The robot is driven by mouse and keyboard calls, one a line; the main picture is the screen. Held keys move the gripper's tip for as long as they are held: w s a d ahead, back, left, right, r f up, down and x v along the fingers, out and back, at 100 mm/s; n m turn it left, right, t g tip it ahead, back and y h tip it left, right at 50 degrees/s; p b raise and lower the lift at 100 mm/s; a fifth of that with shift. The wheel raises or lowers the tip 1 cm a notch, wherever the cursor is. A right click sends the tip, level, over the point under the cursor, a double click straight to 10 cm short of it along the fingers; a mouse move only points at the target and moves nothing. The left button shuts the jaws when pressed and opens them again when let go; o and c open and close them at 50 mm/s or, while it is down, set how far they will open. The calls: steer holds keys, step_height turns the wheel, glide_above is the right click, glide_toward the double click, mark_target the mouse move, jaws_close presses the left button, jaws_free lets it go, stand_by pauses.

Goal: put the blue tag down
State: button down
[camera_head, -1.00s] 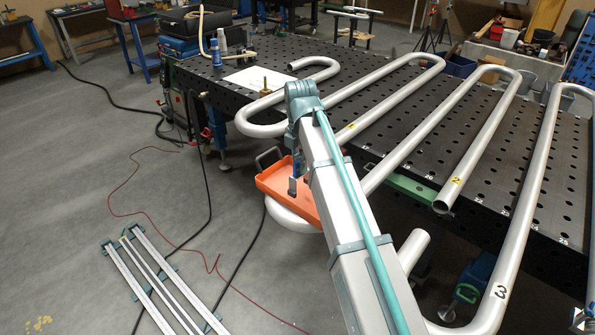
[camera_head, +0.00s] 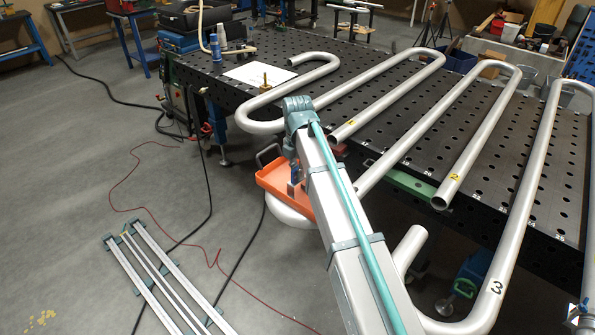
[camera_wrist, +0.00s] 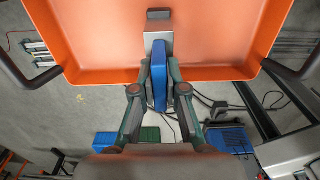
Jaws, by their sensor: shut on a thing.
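The blue tag (camera_wrist: 159,72) is upright between the fingers of my gripper (camera_wrist: 159,92) in the wrist view. My gripper is shut on it. The tag is at the near edge of an orange tray (camera_wrist: 100,48), in front of a grey block (camera_wrist: 159,28) with a dark slot at its top. I cannot tell whether tag and block touch. In the head view the orange tray (camera_head: 270,182) sits beside the table, and my arm hides its right part. A small patch of blue shows by my arm over the tray; the fingers are mostly hidden there.
The tray has dark side handles (camera_wrist: 25,70). A black perforated table (camera_head: 400,160) carries silver serpentine pipes (camera_head: 470,120). A pipe end (camera_head: 410,245) sticks up right of my arm. Aluminium rails (camera_head: 155,275) lie on the floor, lower left.

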steer(key=c, duration=1.2)
jaws_free()
step_height(320, 180, up, 12)
steer(key=b, duration=0.2)
steer(key=shift+r+b, duration=0.15)
steer(key=shift+b, duration=0.25)
